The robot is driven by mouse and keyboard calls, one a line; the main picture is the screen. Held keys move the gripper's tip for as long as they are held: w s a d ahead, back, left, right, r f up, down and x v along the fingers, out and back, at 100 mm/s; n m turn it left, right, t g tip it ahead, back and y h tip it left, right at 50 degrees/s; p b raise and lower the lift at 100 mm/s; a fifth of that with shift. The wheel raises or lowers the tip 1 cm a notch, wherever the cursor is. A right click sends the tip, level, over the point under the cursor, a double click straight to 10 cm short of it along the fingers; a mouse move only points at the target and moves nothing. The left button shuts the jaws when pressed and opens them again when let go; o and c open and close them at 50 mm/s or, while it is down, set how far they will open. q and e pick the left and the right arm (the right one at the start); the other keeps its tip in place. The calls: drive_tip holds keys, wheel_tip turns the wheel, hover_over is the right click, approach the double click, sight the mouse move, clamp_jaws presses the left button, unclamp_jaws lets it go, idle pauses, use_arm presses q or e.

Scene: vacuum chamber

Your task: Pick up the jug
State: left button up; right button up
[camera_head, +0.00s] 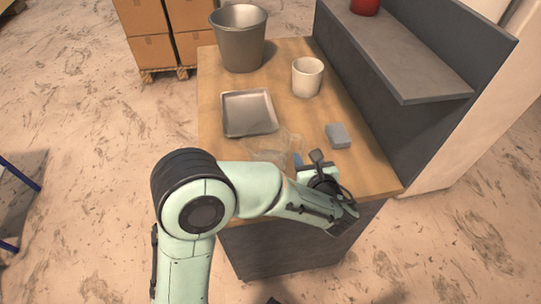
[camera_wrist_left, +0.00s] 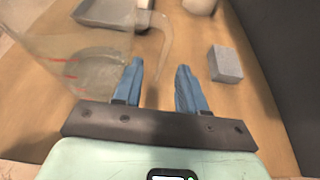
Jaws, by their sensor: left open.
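The jug is clear and see-through, with red marks on its side. In the head view the jug (camera_head: 272,147) stands near the front of the wooden table, partly hidden by my left arm. In the left wrist view the jug (camera_wrist_left: 88,68) fills the left side, with its handle toward the fingers. My left gripper (camera_head: 298,161) is close to the jug's right side. In the wrist view its blue fingers (camera_wrist_left: 160,72) are apart, with the handle just ahead of or between them; I cannot tell which. My right gripper is not in view.
A grey block (camera_head: 338,136) lies right of the jug. A metal tray (camera_head: 227,130), a white mug (camera_head: 307,78) and a grey bucket (camera_head: 240,48) stand farther back. A dark shelf unit (camera_head: 410,125) walls the table's right side. Boxes stand beyond the table.

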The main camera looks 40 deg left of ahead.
sight(303, 149)
use_arm(q)
drive_tip(key=x, duration=0.5)
drive_tip(key=shift+w+a+r, duration=0.1)
drive_tip(key=shift+w+r, duration=0.1)
drive_tip(key=shift+w, duration=0.1)
clamp_jaws()
